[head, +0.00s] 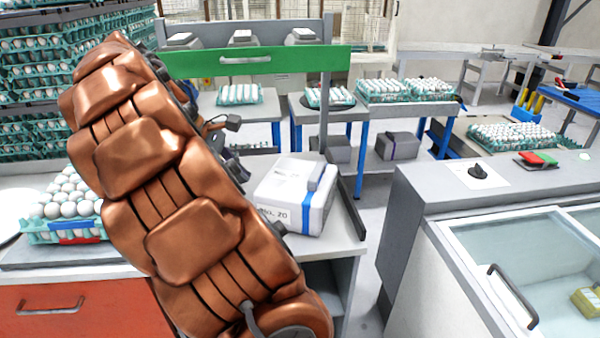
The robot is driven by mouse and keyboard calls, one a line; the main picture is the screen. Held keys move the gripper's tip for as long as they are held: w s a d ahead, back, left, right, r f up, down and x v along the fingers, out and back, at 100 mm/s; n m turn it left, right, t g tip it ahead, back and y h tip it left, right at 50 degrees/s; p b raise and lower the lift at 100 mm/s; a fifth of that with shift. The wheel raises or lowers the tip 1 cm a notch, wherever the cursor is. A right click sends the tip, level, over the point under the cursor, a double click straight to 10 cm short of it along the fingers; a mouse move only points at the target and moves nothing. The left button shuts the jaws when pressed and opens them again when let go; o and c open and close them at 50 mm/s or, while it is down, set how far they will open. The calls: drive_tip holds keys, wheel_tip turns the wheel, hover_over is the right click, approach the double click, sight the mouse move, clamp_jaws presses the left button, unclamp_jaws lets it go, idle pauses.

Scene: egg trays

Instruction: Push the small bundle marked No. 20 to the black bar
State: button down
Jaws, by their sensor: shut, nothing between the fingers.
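The small bundle (304,216) is a white wrapped block with a blue strap and a label reading No. 20. It sits on the light worktop, right of my copper-coloured arm. A grey block lies on its top. The black bar (352,207) runs along the worktop's right edge, with a narrow gap between it and the bundle. My gripper (232,150) shows only in part, as dark pieces beyond my arm, on the left and far side of the bundle. It is shut and empty. Its fingertips are not clear, and I cannot tell whether it touches the bundle.
Eggs in a turquoise tray (66,232) stand left of my arm. A green-fronted shelf (255,62) rises behind the worktop on a grey post (325,110). A grey counter (425,205) with a glass-topped case is to the right, across a floor gap.

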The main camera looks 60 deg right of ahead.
drive_tip(key=w+d+f+n+g, duration=0.2)
drive_tip(key=w+d+n, duration=0.25)
drive_tip(key=d, duration=0.75)
drive_tip(key=p, duration=0.1)
approach(300, 186)
drive_tip(key=shift+s+d+f+h, duration=0.2)
drive_tip(key=shift+s+d+f, duration=0.15)
drive_tip(key=shift+s, duration=0.2)
drive_tip(key=shift+s+d+f+h, duration=0.2)
drive_tip(key=shift+s+f, duration=0.3)
drive_tip(key=shift+s, duration=0.1)
drive_tip(key=shift+s+d+f+p, duration=0.25)
drive_tip(key=shift+s+d+p, duration=0.4)
drive_tip(key=shift+s+d, duration=0.5)
drive_tip(key=shift+s+d+f, duration=0.1)
drive_tip(key=shift+s+d, duration=0.1)
drive_tip(key=shift+s, duration=0.3)
